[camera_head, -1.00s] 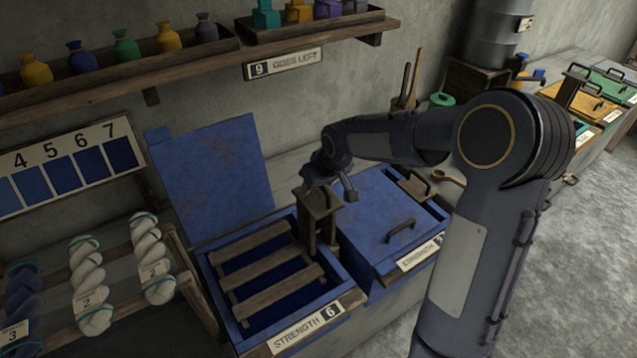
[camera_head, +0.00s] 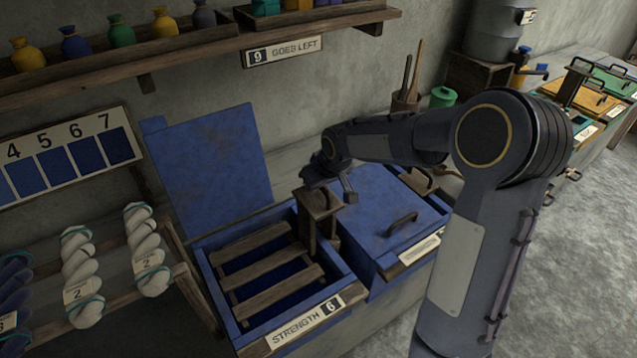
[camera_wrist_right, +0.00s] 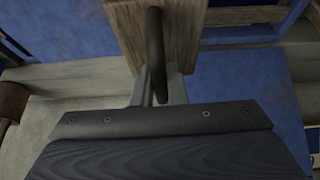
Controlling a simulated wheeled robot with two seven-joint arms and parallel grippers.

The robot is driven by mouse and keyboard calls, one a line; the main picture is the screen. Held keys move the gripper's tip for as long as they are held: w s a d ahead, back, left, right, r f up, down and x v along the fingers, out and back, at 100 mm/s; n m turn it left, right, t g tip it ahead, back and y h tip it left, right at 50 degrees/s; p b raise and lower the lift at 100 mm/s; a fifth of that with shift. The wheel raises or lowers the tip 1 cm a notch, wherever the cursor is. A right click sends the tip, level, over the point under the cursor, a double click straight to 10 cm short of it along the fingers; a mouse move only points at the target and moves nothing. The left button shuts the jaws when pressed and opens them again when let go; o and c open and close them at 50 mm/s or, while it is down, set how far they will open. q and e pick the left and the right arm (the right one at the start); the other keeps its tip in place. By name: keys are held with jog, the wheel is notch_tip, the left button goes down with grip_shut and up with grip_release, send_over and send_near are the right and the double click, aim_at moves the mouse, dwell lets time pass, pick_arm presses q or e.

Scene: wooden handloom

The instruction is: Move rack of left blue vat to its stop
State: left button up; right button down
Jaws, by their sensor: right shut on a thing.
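The left blue vat (camera_head: 215,300) stands open, its blue lid (camera_head: 212,165) raised at the back. A label reading STRENGTH 6 (camera_head: 305,322) is on its front. The wooden slatted rack (camera_head: 280,290) sits inside the vat opening, with an upright wooden end piece (camera_head: 318,205) at the right side. My right gripper (camera_head: 336,187) is at the top of this end piece. In the right wrist view my right gripper (camera_wrist_right: 160,88) is shut on the dark bar handle (camera_wrist_right: 156,40) of the wooden board. The gripper's fingertips are partly hidden. My left gripper is out of view.
A closed blue vat (camera_head: 385,225) with a handle stands directly right of the open one. Yarn skeins (camera_head: 147,250) hang at the left, below a numbered colour card (camera_head: 68,155). A shelf (camera_head: 190,60) with jars runs above.

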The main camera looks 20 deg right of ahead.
notch_tip(320, 180, down, 15)
jog(key=b, duration=1.2)
jog(key=shift+s, duration=0.1)
jog(key=c, duration=1.5)
grip_release()
jog(key=shift+c, duration=0.2)
jog(key=o, duration=1.3)
jog(key=shift+r, duration=0.1)
jog(key=shift+o, duration=0.2)
notch_tip(320, 180, up, 7)
jog(key=p, duration=0.5)
